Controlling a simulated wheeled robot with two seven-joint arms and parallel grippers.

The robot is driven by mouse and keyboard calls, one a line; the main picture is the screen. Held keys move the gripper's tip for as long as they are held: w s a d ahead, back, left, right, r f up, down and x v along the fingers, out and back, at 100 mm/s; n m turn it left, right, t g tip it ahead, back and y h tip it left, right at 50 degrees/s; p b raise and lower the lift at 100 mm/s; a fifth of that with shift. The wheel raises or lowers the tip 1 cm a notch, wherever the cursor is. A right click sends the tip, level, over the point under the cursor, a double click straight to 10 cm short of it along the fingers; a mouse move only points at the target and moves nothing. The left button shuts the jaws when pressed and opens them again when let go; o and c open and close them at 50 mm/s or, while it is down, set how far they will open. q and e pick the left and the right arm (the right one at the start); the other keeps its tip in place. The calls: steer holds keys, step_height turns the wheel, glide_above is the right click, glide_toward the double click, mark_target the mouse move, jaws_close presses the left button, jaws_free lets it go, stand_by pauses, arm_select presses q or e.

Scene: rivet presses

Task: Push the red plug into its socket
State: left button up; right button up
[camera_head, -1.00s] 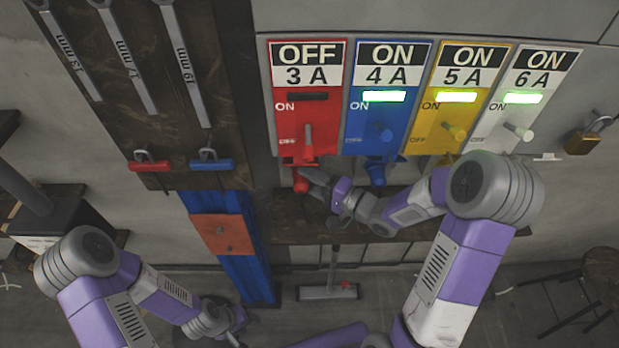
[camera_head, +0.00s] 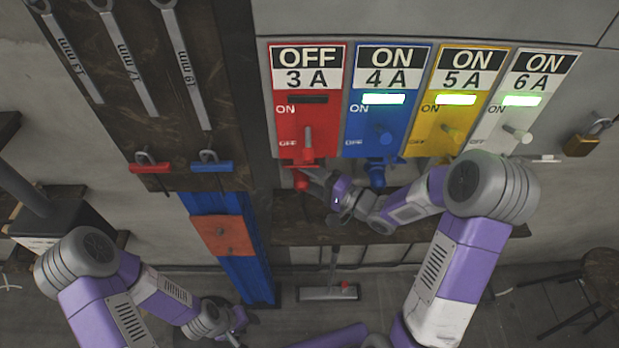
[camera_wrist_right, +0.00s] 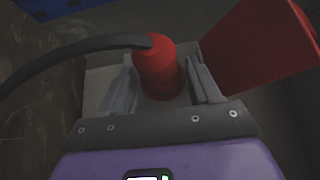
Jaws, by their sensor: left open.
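The red plug (camera_head: 301,181) is upright just below the red 3 A panel (camera_head: 284,122), at its lower red fitting (camera_head: 300,163). Whether it is seated in a socket is hidden. In the right wrist view the plug (camera_wrist_right: 159,68) is a red cylinder with a dark cable bending left from its end. My right gripper (camera_wrist_right: 161,85) has one finger on each side of the plug, very close to it; contact is unclear. In the head view my right gripper (camera_head: 314,180) comes to the plug from the right. My left gripper (camera_head: 240,326) is low at left, open, and away from the panels.
The blue (camera_head: 386,120), yellow (camera_head: 456,115) and white (camera_head: 519,115) panels read ON with green lights; the red panel reads OFF. A blue plug (camera_head: 376,176) hangs close by. A red plate (camera_wrist_right: 262,48) stands right of the plug in the wrist view.

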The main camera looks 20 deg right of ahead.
steer(key=shift+o, duration=1.2)
steer(key=p+v, duration=0.1)
steer(key=v, duration=0.6)
steer(key=shift+s+d+p, duration=0.2)
steer(key=shift+p, duration=0.2)
